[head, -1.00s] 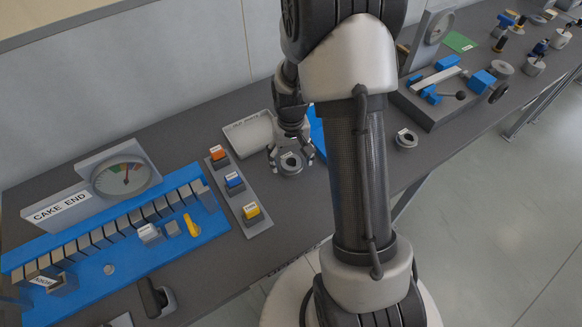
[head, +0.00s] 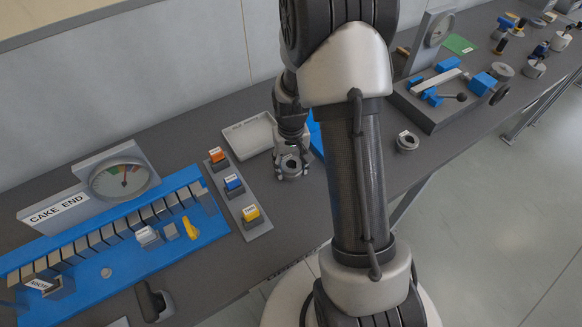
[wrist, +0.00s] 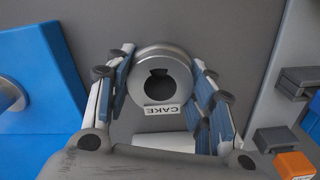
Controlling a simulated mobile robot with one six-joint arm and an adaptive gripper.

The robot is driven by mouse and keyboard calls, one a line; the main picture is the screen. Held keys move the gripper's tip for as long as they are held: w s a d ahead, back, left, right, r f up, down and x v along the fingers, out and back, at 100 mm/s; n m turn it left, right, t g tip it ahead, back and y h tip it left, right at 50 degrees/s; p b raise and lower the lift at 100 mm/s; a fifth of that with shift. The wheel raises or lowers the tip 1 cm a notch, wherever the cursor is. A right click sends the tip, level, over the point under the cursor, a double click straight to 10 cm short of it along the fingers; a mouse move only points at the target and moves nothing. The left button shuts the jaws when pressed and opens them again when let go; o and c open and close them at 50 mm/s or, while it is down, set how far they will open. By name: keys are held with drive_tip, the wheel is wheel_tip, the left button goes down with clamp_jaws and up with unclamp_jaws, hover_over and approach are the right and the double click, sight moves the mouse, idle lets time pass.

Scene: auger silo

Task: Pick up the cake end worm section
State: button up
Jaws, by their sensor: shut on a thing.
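The cake end worm section is a grey metal ring (wrist: 160,68) with a dark keyed bore and a white label reading CAKE, seen in the wrist view. In the head view the ring (head: 291,166) stands on the dark bench top, partly covered by the gripper. My gripper (wrist: 163,90) has its blue-padded fingers on both sides of the ring and is shut on it. In the head view my gripper (head: 291,160) points down over the ring. I cannot tell whether the ring is clear of the bench.
A white tray (head: 234,151) lies behind the gripper. Another ring (head: 407,141) sits right of my arm, near a grey vise block (head: 431,119).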

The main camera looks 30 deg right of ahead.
clamp_jaws()
drive_tip(key=shift+r, duration=0.1)
